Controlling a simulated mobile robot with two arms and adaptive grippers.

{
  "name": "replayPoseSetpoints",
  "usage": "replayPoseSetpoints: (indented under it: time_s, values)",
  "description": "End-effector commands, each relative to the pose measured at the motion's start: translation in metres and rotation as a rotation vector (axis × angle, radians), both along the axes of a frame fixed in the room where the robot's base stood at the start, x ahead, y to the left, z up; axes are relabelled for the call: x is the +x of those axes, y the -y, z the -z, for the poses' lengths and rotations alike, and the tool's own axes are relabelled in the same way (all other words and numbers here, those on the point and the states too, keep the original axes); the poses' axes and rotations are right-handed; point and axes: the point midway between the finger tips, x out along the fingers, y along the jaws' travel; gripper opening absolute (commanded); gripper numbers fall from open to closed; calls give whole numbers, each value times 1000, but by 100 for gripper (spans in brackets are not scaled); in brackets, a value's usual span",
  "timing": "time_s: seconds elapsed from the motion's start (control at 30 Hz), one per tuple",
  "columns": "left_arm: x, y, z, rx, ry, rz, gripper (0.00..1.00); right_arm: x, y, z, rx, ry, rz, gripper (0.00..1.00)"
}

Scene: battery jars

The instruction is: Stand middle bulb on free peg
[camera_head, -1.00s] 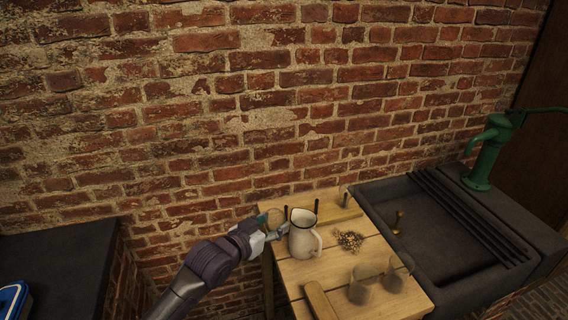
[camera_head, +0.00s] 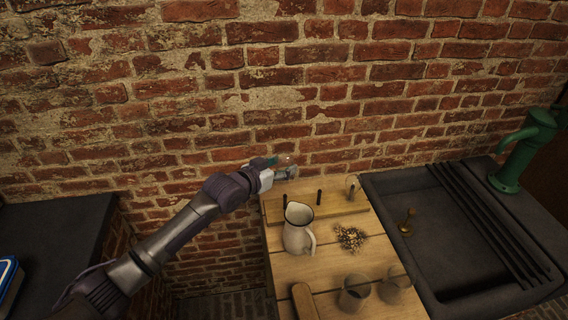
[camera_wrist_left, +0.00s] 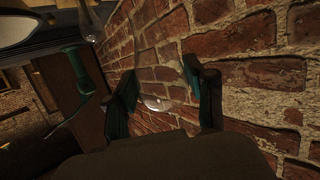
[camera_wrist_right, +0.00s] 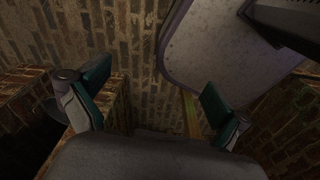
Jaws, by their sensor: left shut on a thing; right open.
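My left gripper (camera_head: 286,168) is shut on a clear glass bulb (camera_wrist_left: 155,103), seen between the fingers in the left wrist view. The bulb is faint and its outline is hard to make out. The gripper is raised above the back left of the table, in front of the brick wall. Below it is a wooden peg board (camera_head: 336,207) with a bare dark left peg (camera_head: 285,201) and a bare dark middle peg (camera_head: 319,197). The right peg (camera_head: 351,190) seems to have a glass bulb over it. My right gripper (camera_wrist_right: 152,95) is open and empty, away from the table.
A white jug (camera_head: 298,232) stands close in front of the board. A pile of small bits (camera_head: 350,238) lies right of it. Two glass vessels (camera_head: 354,294) (camera_head: 394,287) and a wooden block (camera_head: 304,301) are nearer. A dark sink (camera_head: 450,235) adjoins the table.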

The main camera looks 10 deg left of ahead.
Motion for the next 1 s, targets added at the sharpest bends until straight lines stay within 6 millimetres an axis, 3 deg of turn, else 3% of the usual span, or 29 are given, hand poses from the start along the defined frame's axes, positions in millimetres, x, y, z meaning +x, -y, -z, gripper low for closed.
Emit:
replayPoseSetpoints:
  time_s: [0.07,0.17,0.4,0.5,1.0]
  values:
    - [0,0,8,0,0,1,34,-13,-7,8,8,-19,-2,100]
    - [0,1,16,0,0,1,34,-14,-8,15,9,-18,-4,100]
    - [0,1,33,0,0,1,34,28,2,28,0,45,-2,100]
    - [0,1,40,0,0,1,34,34,4,33,-2,54,1,100]
    - [0,1,74,0,-1,1,34,8,6,59,-5,13,0,100]
